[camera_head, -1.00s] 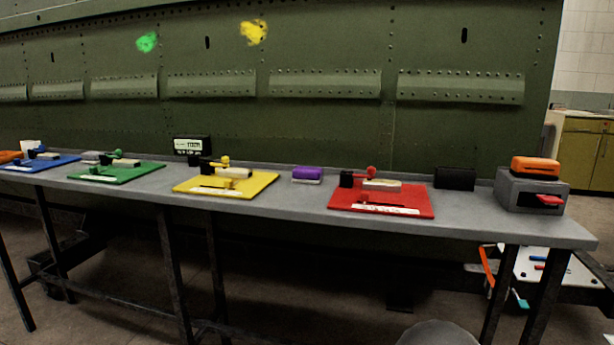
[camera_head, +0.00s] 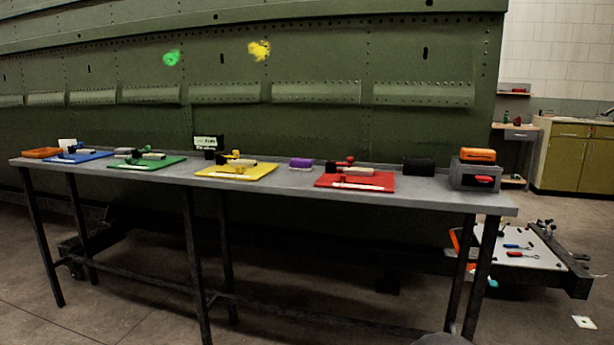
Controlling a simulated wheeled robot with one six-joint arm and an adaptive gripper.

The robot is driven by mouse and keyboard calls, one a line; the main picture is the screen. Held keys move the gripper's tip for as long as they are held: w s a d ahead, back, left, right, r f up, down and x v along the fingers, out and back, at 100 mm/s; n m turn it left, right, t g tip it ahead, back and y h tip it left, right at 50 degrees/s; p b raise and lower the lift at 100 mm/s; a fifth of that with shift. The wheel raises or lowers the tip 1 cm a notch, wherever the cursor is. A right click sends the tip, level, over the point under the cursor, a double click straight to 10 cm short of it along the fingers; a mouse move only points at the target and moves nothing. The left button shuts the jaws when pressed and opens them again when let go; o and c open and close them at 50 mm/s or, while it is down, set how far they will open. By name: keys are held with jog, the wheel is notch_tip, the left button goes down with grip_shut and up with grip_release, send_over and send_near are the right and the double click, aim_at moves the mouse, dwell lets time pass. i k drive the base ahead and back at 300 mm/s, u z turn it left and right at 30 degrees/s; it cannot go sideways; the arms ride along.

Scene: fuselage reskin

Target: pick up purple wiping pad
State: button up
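The purple wiping pad (camera_head: 301,162) has a purple top and a pale underside. It lies at the back of the long grey table (camera_head: 410,195), between the yellow mat (camera_head: 238,174) and the red mat (camera_head: 356,184). It looks flat on the tabletop with nothing touching it. My gripper is not in view. A rounded grey shape shows at the bottom edge; I cannot tell what it is.
Blue (camera_head: 78,158) and green (camera_head: 148,164) mats with small tools lie to the left. A black block (camera_head: 419,167) and a grey box (camera_head: 474,176) with an orange top stand right. Behind is the green fuselage panel (camera_head: 330,60). A low cart (camera_head: 525,249) stands right; floor is open in front.

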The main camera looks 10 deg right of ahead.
aim_at(297, 164)
jog(key=u, duration=0.35)
jog(key=k, duration=0.2)
jog(key=z, duration=1)
jog(key=i, duration=1.4)
jog(key=u, duration=0.85)
